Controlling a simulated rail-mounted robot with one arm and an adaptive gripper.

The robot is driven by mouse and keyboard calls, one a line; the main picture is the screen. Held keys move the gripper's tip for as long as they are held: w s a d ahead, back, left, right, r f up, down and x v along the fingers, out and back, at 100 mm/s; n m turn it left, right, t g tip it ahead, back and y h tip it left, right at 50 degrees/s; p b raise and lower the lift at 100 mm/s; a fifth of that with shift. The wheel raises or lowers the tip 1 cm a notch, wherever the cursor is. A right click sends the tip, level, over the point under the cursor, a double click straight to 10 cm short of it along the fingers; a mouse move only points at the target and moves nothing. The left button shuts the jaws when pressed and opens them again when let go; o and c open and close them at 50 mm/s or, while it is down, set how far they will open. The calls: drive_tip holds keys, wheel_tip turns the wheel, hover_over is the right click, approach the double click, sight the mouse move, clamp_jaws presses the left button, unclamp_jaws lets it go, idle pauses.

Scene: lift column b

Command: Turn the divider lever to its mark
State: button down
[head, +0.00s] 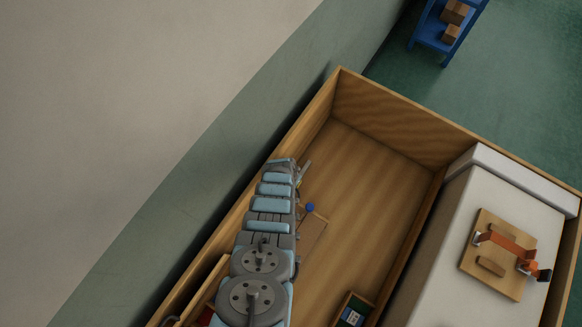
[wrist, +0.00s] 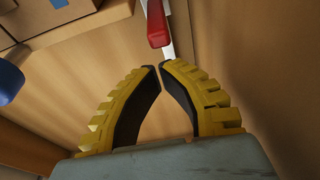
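A red handle (wrist: 157,24) with a pale metal strip (wrist: 169,50) shows at the top of the wrist view, just beyond my fingertips; it looks like the lever, but I see no mark. My gripper (wrist: 161,67) has yellow ribbed fingers with dark pads, and their tips nearly meet. Nothing clear is held between them; the strip runs down beside the right tip, and I cannot tell whether they touch. In the head view my arm hides most of this area, and only a pale bit of the gripper (head: 304,172) shows.
A blue knob (head: 310,207) sticks up beside my arm and shows at the left of the wrist view (wrist: 8,80). Wooden crate walls (head: 385,125) enclose the floor, which is mostly clear.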

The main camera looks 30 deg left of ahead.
drive_tip(key=w+p+v, duration=0.2)
drive_tip(key=p+v, duration=0.3)
drive_tip(key=v, duration=0.4)
drive_tip(key=shift+r, duration=0.25)
idle(0.8)
drive_tip(key=shift+s, duration=0.15)
